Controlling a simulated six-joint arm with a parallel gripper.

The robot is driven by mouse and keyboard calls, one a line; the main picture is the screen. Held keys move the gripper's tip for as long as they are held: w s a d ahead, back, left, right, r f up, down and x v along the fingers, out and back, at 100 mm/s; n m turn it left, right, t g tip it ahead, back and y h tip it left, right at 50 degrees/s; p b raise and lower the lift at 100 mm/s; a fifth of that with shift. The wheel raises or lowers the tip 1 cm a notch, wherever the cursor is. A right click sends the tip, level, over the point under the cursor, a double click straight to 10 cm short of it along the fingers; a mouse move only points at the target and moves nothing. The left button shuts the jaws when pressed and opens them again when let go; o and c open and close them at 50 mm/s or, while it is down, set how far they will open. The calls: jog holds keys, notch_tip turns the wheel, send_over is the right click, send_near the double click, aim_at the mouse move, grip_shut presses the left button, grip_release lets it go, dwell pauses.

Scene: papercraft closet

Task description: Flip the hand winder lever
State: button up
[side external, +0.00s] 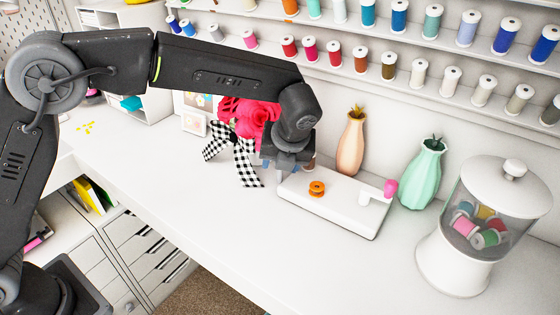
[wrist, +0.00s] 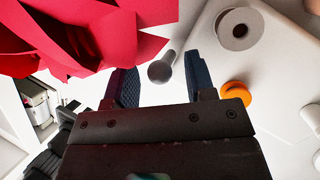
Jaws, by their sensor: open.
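The hand winder is a flat white board (side external: 330,205) on the white table. It carries an orange disc (side external: 317,188), a white cylinder (side external: 366,196) and a pink knob (side external: 390,188) at its right end. My gripper (side external: 287,172) is low over the board's left end, pointing down. In the wrist view, the open fingers (wrist: 162,84) stand on either side of a small grey round-ended rod (wrist: 165,66), which looks like a lever. I cannot tell whether either finger touches it. The orange disc (wrist: 237,93) is right of the fingers. The side view hides the rod behind my gripper.
Red paper flowers (side external: 248,120) with a checked ribbon (side external: 245,160) stand close left of my gripper. An orange vase (side external: 351,145), a green vase (side external: 424,175) and a jar of spools (side external: 485,235) stand behind and right. The table front is clear.

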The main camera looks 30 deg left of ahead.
jog(key=shift+w+a+f, duration=0.1)
jog(key=shift+a+f, duration=0.1)
jog(key=shift+f, duration=0.2)
jog(key=c, duration=0.9)
